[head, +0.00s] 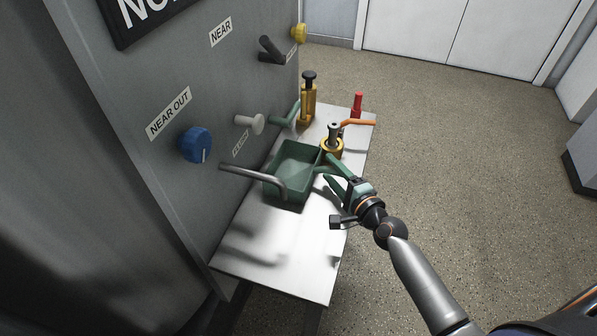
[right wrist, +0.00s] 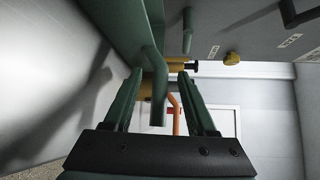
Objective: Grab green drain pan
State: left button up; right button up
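The green drain pan (head: 296,158) sits on a white table below the outlet pipe of a grey machine in the head view. Its green handle points right, toward my right gripper (head: 328,168). In the right wrist view, my right gripper (right wrist: 159,78) is open. The pan's handle (right wrist: 153,88) lies between its two green fingers, with a gap showing on both sides. Part of the pan (right wrist: 122,25) shows at the top of that view. My left gripper is not in view.
The white table (head: 275,270) is bare at its near end. A bent grey pipe (head: 258,178) reaches over the pan. A yellow valve (head: 332,146) with an orange lever stands right behind the pan's handle. A yellow cylinder (head: 308,102) and a red bottle (head: 357,104) stand farther back.

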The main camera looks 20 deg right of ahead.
grip_shut()
jog(key=shift+r, duration=0.15)
dwell(1.1)
